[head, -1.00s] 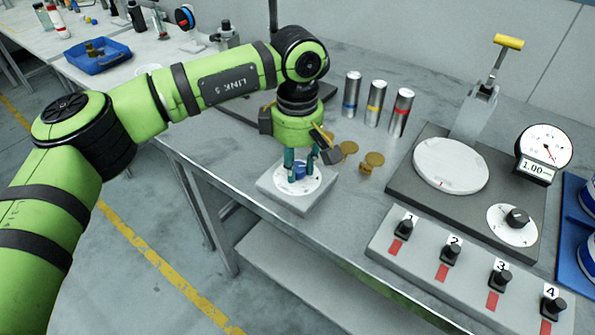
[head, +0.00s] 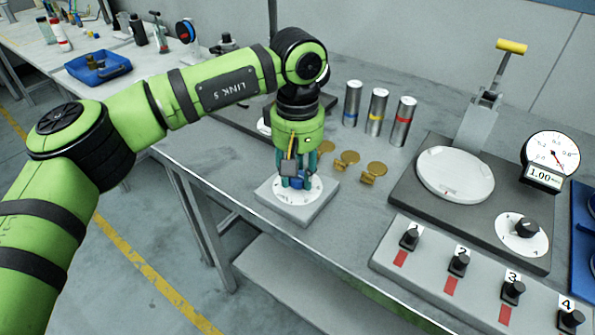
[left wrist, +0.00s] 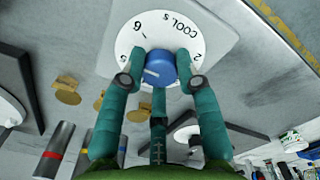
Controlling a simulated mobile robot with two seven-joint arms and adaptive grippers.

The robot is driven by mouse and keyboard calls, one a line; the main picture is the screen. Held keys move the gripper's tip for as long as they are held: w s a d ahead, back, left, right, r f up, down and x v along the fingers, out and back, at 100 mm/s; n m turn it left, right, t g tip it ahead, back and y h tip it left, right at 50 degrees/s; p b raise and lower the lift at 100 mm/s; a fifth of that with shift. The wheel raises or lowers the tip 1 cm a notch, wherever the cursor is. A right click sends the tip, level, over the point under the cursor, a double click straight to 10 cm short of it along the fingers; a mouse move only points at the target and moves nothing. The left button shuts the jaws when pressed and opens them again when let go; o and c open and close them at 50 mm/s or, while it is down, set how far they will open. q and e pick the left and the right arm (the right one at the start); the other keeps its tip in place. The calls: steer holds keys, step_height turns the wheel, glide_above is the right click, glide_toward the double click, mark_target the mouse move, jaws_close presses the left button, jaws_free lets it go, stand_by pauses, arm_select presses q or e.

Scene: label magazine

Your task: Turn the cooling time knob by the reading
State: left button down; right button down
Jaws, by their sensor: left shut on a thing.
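The blue cooling time knob (head: 297,182) stands on a white round dial (head: 315,192) on a grey block at the table's front edge. In the left wrist view the knob (left wrist: 160,67) has a pale line on its top, and the dial (left wrist: 170,28) reads "COOL s" with a few numbers, partly hidden by fingers. My left gripper (head: 297,180) points down from above, its teal fingers shut around the knob. The meter (head: 552,152) at the right has a round needle gauge above a small display that reads 1.00. My right gripper is not in view.
Several brass pieces (head: 377,168) lie just behind the block. Three metal cylinders with coloured bands (head: 377,112) stand farther back. A dark plate with a white disc (head: 455,174) and a black knob (head: 526,228) is at the right. A row of numbered black knobs (head: 459,263) lines the front edge.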

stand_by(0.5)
arm_select(q)
steer(key=c, duration=0.9)
jaws_free()
step_height(320, 180, up, 12)
